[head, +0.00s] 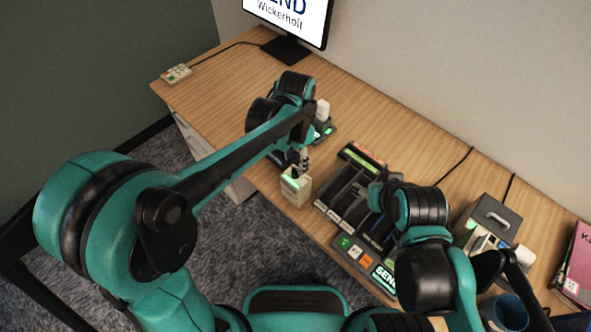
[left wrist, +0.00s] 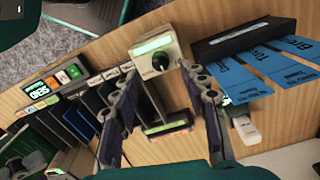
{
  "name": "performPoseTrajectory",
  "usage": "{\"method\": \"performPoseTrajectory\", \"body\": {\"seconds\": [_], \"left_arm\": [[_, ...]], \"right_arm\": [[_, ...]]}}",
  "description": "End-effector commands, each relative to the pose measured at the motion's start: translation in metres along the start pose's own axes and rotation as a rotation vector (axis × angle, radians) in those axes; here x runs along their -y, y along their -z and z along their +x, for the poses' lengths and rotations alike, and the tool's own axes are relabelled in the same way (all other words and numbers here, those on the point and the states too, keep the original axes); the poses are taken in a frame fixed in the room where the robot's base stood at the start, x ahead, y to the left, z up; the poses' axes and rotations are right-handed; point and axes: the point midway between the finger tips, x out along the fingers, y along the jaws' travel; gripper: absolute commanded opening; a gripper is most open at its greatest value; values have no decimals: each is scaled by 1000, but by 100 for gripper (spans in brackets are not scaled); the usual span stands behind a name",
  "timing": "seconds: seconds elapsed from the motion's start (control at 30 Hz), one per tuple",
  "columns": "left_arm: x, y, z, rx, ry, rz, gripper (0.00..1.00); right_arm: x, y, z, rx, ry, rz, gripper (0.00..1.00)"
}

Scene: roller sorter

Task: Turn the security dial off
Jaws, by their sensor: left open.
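The box (head: 296,187) stands at the desk's front edge in the head view. My left gripper (head: 304,158) is just above and behind the box there. In the left wrist view my left gripper (left wrist: 162,80) has its two fingers spread wide, with the knob in the gap between them and nothing held. I cannot tell whether a finger touches the box. My right arm shows at the right in the head view, but its fingers cannot be made out.
A roller tray with dark slots (head: 350,190) and a lit button panel (head: 362,257) lie right of the box. A black holder with blue slips (left wrist: 245,38) is beside it in the left wrist view. A monitor (head: 290,20) stands at the back; the desk's far left (head: 225,85) is mostly clear.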

Motion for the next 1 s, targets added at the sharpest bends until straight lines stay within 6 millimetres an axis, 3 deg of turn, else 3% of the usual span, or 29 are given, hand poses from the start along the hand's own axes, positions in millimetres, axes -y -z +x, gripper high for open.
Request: {"method": "performPoseTrajectory", "body": {"seconds": [0.03, 0.23, 0.63, 0.67, 0.8, 1.0], "left_arm": [[0, 0, 13, 0, 0, -1, 44], [0, 0, 41, -1, 1, -2, 44], [0, 0, 49, -1, 1, -3, 44], [0, 0, 49, -1, 1, -3, 38], [0, 0, 49, -1, 1, -3, 1], [0, 0, 49, -1, 1, -4, 0]], "right_arm": [[0, -4, 6, 0, 0, 0, 56], [0, -10, 14, 0, 0, 0, 56], [0, -11, 16, 0, 0, 0, 56], [0, -11, 16, 0, 0, 0, 56], [0, -11, 16, 0, 0, 0, 56], [0, -11, 16, 0, 0, 0, 56]]}}
